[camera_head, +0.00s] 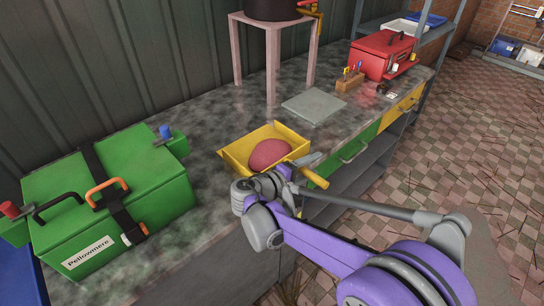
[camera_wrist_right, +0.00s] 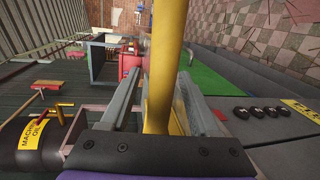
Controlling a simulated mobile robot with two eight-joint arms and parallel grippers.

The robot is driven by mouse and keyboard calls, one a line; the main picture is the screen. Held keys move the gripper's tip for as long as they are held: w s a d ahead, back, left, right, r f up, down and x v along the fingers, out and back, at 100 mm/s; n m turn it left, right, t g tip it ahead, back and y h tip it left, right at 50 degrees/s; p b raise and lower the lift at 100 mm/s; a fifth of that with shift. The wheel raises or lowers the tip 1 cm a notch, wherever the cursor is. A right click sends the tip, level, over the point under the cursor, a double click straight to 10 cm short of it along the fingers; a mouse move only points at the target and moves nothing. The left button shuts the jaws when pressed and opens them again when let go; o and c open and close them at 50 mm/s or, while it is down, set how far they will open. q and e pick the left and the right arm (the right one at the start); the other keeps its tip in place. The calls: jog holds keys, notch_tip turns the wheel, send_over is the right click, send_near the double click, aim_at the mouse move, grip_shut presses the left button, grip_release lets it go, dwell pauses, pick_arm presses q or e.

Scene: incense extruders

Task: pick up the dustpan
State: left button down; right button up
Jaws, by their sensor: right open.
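The yellow dustpan (camera_head: 238,154) lies on the grey workbench top near its front edge, with a dull red lump (camera_head: 270,153) in its pan. Its yellow handle (camera_head: 315,180) points toward the front edge. My right gripper (camera_head: 287,178) is at the handle, close to the pan's near side. In the right wrist view, the yellow handle (camera_wrist_right: 162,70) runs between the two grey fingers of my open right gripper (camera_wrist_right: 160,85). I cannot tell whether either finger touches it. My left gripper is not in view.
A green case (camera_head: 110,190) labelled Pellowmere stands left on the workbench (camera_head: 205,205). A grey plate (camera_head: 314,105), a pink stand (camera_head: 272,60), a tool block (camera_head: 349,82) and a red toolbox (camera_head: 383,54) stand behind. Green and yellow drawers line the bench front.

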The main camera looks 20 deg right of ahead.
grip_shut()
dwell(0.5)
